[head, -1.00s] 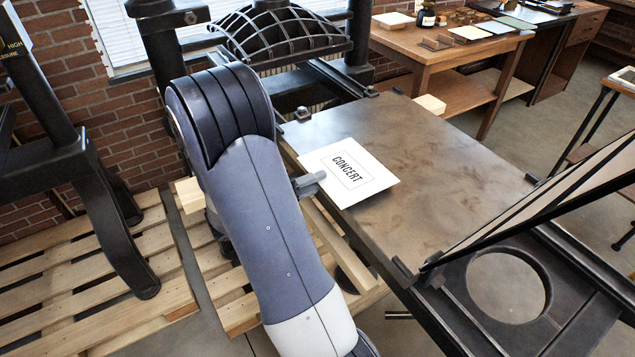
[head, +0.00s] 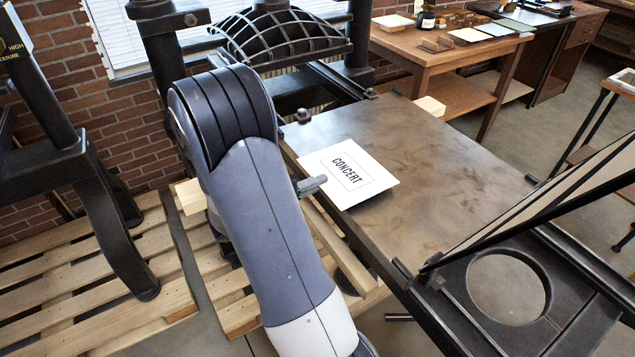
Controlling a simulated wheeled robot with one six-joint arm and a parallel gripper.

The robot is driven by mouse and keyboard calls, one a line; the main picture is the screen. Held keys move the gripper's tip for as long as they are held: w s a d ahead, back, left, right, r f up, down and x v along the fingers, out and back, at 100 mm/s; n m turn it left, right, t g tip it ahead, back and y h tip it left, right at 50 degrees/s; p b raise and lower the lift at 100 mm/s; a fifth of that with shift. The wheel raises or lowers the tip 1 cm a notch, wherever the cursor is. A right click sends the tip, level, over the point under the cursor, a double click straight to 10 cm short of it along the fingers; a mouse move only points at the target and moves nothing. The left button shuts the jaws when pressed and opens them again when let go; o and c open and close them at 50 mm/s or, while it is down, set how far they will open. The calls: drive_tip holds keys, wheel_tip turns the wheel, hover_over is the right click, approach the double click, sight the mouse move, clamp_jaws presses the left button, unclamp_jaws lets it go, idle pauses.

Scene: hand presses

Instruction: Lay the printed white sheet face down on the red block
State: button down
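The printed white sheet (head: 362,189) reads "CONCERT" in dark letters inside a thin frame, printed side up. It is over the near left part of the press bed (head: 445,175), and its left edge is at my gripper (head: 314,184). Only a small grey part of my gripper shows past my arm, so I cannot tell whether it grips the sheet. I cannot tell whether the sheet rests on the bed or is just above it. No red block shows in this view.
A hinged frame (head: 535,205) stands tilted up at the right of the bed. The press's ribbed iron top (head: 280,36) rises behind. A wooden table (head: 440,60) with papers and a bottle is at the back. Wooden pallets (head: 95,285) lie at the left.

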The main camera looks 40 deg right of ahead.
wheel_tip(320, 180, up, 3)
drive_tip(key=shift+r+p, duration=0.1)
drive_tip(key=shift+p, duration=0.45)
drive_tip(key=shift+a, duration=0.1)
drive_tip(key=w+a+r, duration=0.1)
drive_tip(key=a+r, duration=0.1)
drive_tip(key=a, duration=0.4)
drive_tip(key=shift+w+a+r+p, duration=0.3)
drive_tip(key=shift+w+r, duration=0.05)
drive_tip(key=shift+r, duration=0.05)
idle(1.7)
drive_tip(key=w+a+f+n+t+y, duration=0.15)
drive_tip(key=w+a+n+t, duration=0.35)
drive_tip(key=w+n+t, duration=0.6)
drive_tip(key=w+a+f+n+t+y, duration=0.2)
drive_tip(key=w+a+n+t+y, duration=0.1)
drive_tip(key=a+t+y, duration=0.2)
drive_tip(key=w+a+f+n+t+y, duration=0.3)
drive_tip(key=a+t+y, duration=0.2)
drive_tip(key=a, duration=0.3)
drive_tip(key=shift+a+f+y, duration=0.2)
drive_tip(key=shift+f+y, duration=0.15)
drive_tip(key=shift+y, duration=0.1)
